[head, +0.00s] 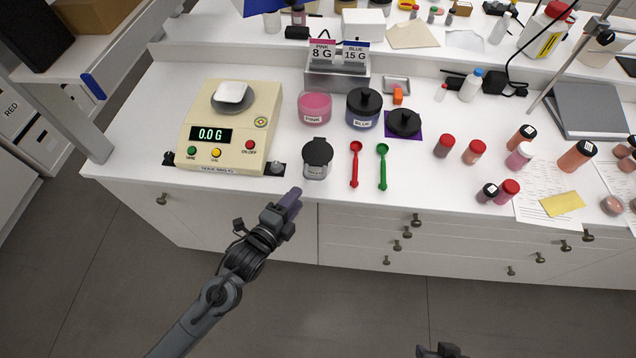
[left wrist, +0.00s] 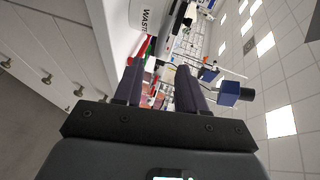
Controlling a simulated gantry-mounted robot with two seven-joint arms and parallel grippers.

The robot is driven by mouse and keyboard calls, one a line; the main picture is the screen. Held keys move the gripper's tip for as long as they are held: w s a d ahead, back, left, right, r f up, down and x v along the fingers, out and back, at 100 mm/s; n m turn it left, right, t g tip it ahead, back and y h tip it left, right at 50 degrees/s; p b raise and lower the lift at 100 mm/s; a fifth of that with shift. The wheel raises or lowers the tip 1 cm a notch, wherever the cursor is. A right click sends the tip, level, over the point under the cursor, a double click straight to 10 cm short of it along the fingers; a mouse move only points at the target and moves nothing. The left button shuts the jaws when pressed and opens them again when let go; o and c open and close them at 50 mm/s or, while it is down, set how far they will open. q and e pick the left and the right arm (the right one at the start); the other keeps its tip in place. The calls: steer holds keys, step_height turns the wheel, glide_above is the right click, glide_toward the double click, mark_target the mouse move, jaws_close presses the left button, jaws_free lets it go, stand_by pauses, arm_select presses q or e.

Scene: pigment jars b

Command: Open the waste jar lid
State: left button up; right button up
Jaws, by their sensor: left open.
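The waste jar (head: 315,171) is a small clear jar with a pale label. It stands near the front edge of the white bench in the head view. Its dark lid (head: 317,151) sits over the mouth and looks shut. In the left wrist view the white waste jar label (left wrist: 146,17) shows at the top edge. My left gripper (head: 292,198) is in front of the bench edge, below and slightly left of the jar, apart from it. Its fingers (left wrist: 160,88) are open with nothing between them. Part of my right gripper (head: 441,350) shows at the bottom edge; its fingers are unclear.
A scale (head: 228,126) reading 0.0 stands left of the jar. The pink jar (head: 314,108) and blue jar (head: 364,108) stand behind it. A red spoon (head: 355,165) and green spoon (head: 382,167) lie to the right. Drawer knobs stick out of the bench front.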

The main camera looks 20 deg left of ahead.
mark_target(314, 176)
arm_select(q)
steer(key=x, duration=1)
steer(key=shift+w+d, duration=0.2)
steer(key=shift+w, duration=0.05)
steer(key=shift+f, duration=0.1)
jaws_close()
